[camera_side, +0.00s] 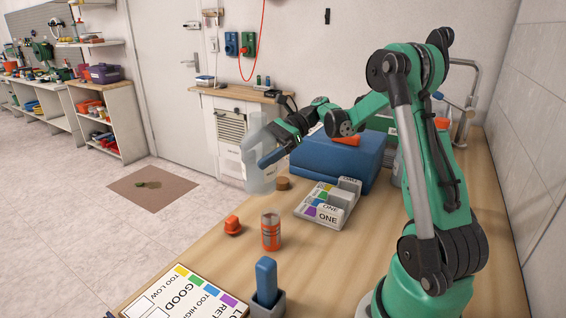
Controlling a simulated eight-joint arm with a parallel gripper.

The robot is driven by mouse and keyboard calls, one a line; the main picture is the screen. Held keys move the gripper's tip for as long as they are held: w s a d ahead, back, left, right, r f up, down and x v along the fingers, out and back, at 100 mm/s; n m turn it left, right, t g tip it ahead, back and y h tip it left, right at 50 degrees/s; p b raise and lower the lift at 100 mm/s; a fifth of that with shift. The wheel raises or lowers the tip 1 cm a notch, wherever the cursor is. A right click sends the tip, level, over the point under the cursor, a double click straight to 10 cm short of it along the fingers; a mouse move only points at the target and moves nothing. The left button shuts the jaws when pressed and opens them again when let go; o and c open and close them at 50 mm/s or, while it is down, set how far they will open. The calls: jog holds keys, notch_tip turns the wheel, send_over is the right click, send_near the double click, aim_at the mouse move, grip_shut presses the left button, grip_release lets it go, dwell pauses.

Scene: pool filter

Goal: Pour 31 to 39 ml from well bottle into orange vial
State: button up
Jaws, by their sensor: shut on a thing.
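My gripper (272,157) is shut on the well bottle (258,178), a translucent pale bottle. The bottle is close to upright with a slight lean. It is up and behind the orange vial, near the counter's left edge; whether its base touches the counter I cannot tell. The orange vial (270,232) stands upright on the wooden counter, nearer the camera than the bottle and apart from it. The liquid levels in bottle and vial are too small to read.
An orange cap (232,225) lies left of the vial, and a brown cap (283,183) lies by the bottle. A test kit block (327,204), a blue case (335,160), a blue stick in a grey holder (266,283) and a colour chart (187,295) are on the counter.

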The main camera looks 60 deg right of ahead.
jog(key=shift+n+t+h, duration=0.4)
jog(key=shift+n+h, duration=0.1)
jog(key=shift+n, duration=0.2)
jog(key=f, duration=0.6)
jog(key=shift+w+d+f, duration=0.25)
jog(key=shift+f, duration=0.15)
jog(key=n, duration=0.1)
jog(key=t+h, duration=0.1)
jog(key=n, duration=0.1)
jog(key=shift+w+d+f+n+t+h, duration=0.25)
jog(key=shift+w+d+n+t+h, duration=0.05)
jog(key=shift+h, duration=0.1)
jog(key=shift+f+n+t+h, duration=0.65)
jog(key=shift+n+t, duration=0.25)
jog(key=shift+n, duration=0.3)
jog(key=shift+s+a+r+n+t+h, duration=0.1)
jog(key=shift+r+n+t+h, duration=0.15)
jog(key=shift+r+n+t, duration=0.25)
jog(key=n, duration=0.1)
jog(key=r+t, duration=0.1)
jog(key=n, duration=0.1)
jog(key=shift+s+a+r+n+t+h, duration=0.25)
jog(key=shift+s+r+n+t+h, duration=0.05)
jog(key=shift+r+h, duration=0.1)
jog(key=shift+s+a+r+n+t, duration=0.1)
jog(key=shift+r+n+t, duration=0.25)
jog(key=shift+n, duration=0.15)
dwell(2.7)
